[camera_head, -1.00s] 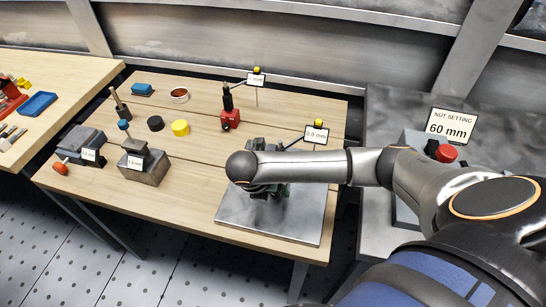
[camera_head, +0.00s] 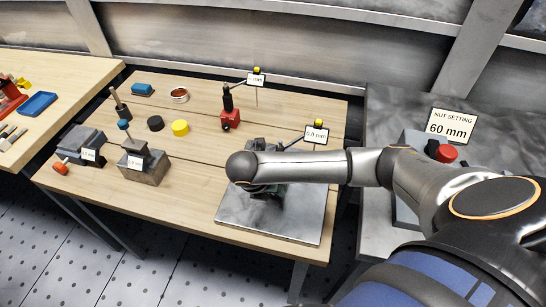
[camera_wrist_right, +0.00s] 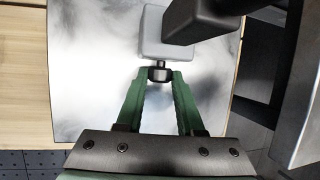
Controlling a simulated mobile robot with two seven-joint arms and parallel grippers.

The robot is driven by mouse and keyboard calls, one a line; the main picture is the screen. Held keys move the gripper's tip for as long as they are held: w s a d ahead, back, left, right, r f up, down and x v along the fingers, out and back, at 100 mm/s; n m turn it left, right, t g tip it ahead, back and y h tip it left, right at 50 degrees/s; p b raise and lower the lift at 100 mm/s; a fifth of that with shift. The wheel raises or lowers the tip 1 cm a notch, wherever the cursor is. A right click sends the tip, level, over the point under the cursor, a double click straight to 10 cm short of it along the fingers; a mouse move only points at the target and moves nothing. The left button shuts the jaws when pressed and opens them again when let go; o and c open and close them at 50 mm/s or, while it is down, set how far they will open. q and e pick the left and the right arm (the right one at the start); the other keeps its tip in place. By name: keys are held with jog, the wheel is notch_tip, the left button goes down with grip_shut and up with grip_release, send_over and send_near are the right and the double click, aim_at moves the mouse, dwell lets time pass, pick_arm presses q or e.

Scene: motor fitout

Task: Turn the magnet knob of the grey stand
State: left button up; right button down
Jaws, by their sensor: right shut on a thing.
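The grey stand's light grey block (camera_wrist_right: 152,38) shows at the top of the right wrist view, over a shiny metal plate (camera_wrist_right: 85,80). Its small dark knob (camera_wrist_right: 158,73) sticks out toward my right gripper (camera_wrist_right: 160,76). The gripper's two green fingers are shut on the knob at their tips. In the head view my right arm covers most of the stand and the knob, and only part of the gripper (camera_head: 272,190) shows below it. The stand's dial sign (camera_head: 316,134) shows behind the arm. My left gripper is not in view.
The metal plate (camera_head: 285,222) lies on the wooden table's right front. A red stand (camera_head: 230,120) with another dial is behind. A yellow disc (camera_head: 180,128) and grey blocks (camera_head: 146,167) are to the left. A red button box (camera_head: 447,153) stands on the right.

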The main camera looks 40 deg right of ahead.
jog(key=shift+d, duration=0.1)
jog(key=shift+s+d+t+y, duration=0.15)
jog(key=shift+s+t+y, duration=0.1)
jog(key=shift+t+y, duration=0.45)
jog(key=m+t+y, duration=0.1)
jog(key=t+y, duration=0.1)
jog(key=shift+s+d+t, duration=0.1)
jog(key=shift+t, duration=0.3)
jog(key=c, duration=0.5)
grip_release()
jog(key=v, duration=1.2)
jog(key=shift+s+r, duration=0.15)
jog(key=shift+r, duration=0.05)
